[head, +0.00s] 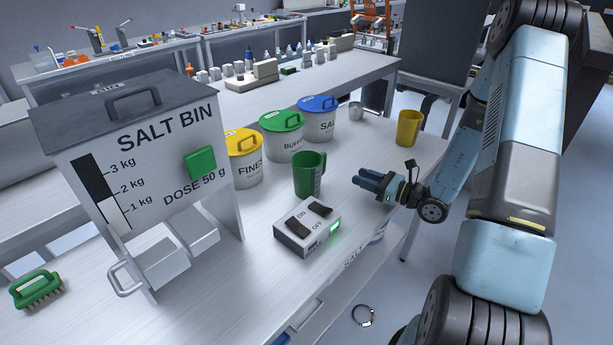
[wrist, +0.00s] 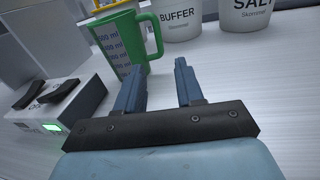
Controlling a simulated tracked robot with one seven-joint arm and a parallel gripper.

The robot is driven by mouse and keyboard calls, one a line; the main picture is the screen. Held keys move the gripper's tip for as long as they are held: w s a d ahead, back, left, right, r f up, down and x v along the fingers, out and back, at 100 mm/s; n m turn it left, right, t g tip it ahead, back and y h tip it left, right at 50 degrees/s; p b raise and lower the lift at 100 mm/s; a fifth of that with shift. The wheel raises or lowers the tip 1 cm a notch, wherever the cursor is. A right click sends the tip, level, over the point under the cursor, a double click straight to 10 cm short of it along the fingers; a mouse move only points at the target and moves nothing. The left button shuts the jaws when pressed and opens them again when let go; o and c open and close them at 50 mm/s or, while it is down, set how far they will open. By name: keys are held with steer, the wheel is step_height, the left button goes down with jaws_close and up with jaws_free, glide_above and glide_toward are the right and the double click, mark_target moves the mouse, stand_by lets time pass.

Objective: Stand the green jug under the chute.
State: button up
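The green jug (head: 309,175) stands upright on the bench, to the right of the salt bin (head: 150,140) and behind the switch box. In the wrist view the jug (wrist: 124,42) shows volume marks and its handle on the right. My gripper (head: 368,180) is to the right of the jug, apart from it. In the wrist view its two blue fingers (wrist: 158,75) are spread with nothing between them; the left fingertip appears close in front of the jug. The chute (head: 185,245) seems to be the pale part low at the bin's front, with a wire-handled drawer or tray beside it.
A switch box (head: 307,228) with ON and OFF rockers and a green light stands before the jug. Behind are the yellow-lidded FINES tub (head: 245,168), green-lidded tub (head: 283,143) and blue-lidded tub (head: 319,125). A yellow cup (head: 409,128) stands right; a green brush (head: 37,290) lies left.

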mark_target(324, 170)
steer(key=x, duration=1.3)
steer(key=shift+w+a+r, duration=0.1)
steer(key=shift+a, duration=0.3)
jaws_close()
